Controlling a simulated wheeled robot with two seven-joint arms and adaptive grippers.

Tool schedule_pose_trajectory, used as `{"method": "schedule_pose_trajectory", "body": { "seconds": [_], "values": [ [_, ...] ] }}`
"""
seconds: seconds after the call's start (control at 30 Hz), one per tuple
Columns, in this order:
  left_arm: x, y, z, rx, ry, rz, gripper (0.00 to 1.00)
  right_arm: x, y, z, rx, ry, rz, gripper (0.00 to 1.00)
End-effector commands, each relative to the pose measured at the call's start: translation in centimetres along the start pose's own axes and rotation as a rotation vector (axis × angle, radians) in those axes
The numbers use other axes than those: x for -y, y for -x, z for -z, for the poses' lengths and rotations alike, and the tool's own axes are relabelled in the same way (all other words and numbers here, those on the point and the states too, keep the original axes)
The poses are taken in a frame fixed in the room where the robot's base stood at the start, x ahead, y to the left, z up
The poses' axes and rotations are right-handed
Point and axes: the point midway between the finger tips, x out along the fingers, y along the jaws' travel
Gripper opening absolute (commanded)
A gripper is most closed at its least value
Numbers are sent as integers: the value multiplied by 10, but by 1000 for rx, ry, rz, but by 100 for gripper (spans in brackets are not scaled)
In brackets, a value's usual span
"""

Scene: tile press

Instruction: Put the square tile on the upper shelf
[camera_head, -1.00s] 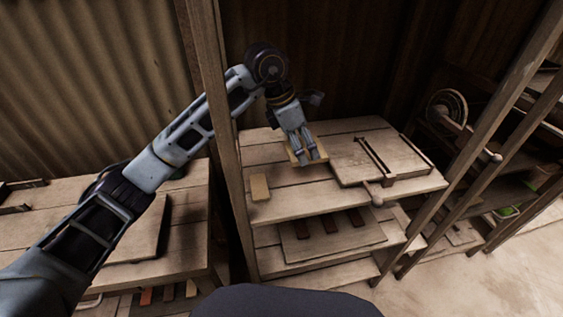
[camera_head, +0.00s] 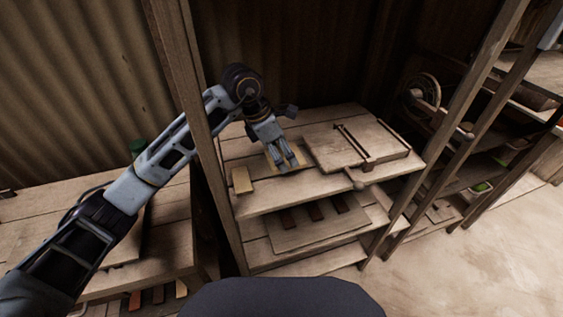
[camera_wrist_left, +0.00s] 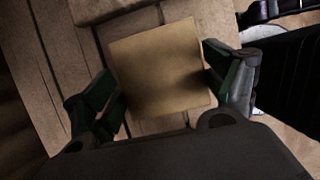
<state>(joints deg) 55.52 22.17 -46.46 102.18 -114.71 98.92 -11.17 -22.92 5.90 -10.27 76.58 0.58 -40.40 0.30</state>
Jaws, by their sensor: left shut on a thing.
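The square tile (camera_head: 272,158) is flat, pale tan, and sits low over the upper shelf (camera_head: 285,194) in the head view. It also shows in the left wrist view (camera_wrist_left: 160,60), between the two dark green fingers. My left gripper (camera_head: 284,160) is shut on the tile by its opposite sides and covers part of it in the head view. The tile looks about level. I cannot tell whether its underside touches the shelf boards. My right gripper is not in view.
A small tan block (camera_head: 242,180) lies left of the tile on the upper shelf. A wooden board with metal rails (camera_head: 350,148) lies to the right. A wooden post (camera_head: 190,85) stands close by my left arm. The lower shelf holds a board (camera_head: 320,228) with dark strips.

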Motion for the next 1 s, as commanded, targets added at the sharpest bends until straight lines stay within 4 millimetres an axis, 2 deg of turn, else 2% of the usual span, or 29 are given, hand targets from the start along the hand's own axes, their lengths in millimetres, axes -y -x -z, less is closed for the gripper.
{"method": "schedule_pose_trajectory", "body": {
  "seconds": [0.37, 0.6, 0.8, 1.0],
  "values": [
    [0, -1, 0, 1, 0, 0, 53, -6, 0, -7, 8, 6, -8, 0],
    [1, -18, 8, 0, 2, 2, 53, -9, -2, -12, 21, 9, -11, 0],
    [0, -33, 14, 1, 0, 1, 53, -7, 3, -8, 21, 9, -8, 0],
    [0, -35, 14, 2, 0, -1, 53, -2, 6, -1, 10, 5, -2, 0]
  ]
}}
